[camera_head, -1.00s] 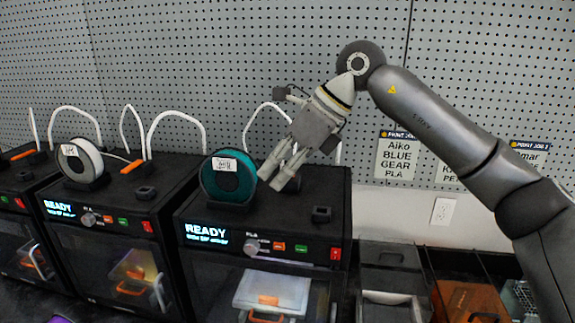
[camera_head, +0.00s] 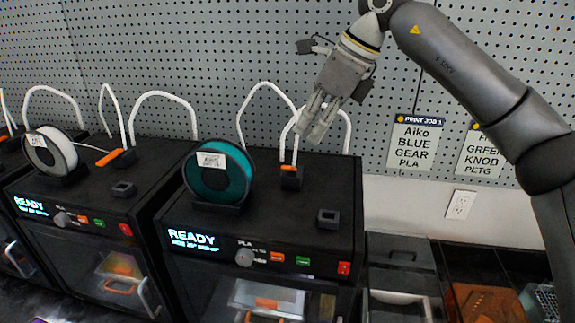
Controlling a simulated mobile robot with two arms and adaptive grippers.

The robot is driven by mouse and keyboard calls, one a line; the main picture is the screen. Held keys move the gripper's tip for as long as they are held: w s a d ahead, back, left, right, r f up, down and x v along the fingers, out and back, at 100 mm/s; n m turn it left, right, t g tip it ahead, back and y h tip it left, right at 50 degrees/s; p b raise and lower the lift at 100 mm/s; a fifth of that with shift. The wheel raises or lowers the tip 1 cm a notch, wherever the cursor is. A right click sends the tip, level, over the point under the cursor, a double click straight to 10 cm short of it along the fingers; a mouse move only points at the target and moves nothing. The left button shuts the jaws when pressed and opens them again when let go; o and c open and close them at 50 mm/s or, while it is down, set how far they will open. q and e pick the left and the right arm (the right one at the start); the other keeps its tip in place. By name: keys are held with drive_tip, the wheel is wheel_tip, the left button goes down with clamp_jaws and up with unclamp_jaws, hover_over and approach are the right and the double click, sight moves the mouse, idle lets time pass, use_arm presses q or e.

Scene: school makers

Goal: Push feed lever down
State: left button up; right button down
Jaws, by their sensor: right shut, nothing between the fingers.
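The nearest printer (camera_head: 262,212) is a black box with a teal spool (camera_head: 222,180) on top. Its dark feeder block (camera_head: 292,183) sits right of the spool, with a small orange feed lever (camera_head: 290,168) on it, seen nearly end-on, and white tubes rising behind. My right gripper (camera_head: 315,126) is shut and empty, pointing down, above and slightly right of the lever. It appears apart from it and covers part of a white tube. My left gripper is out of view.
The printer on the left has a white spool (camera_head: 50,152) and its own orange lever (camera_head: 109,157). A small black holder (camera_head: 328,219) stands on the near printer's front right. The pegboard wall (camera_head: 215,50) rises behind.

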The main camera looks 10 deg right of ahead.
sight(289, 169)
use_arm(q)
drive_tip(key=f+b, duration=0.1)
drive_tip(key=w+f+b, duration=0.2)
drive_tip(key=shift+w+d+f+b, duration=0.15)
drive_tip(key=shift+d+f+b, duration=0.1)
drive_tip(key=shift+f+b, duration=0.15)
use_arm(e)
drive_tip(key=x, duration=0.7)
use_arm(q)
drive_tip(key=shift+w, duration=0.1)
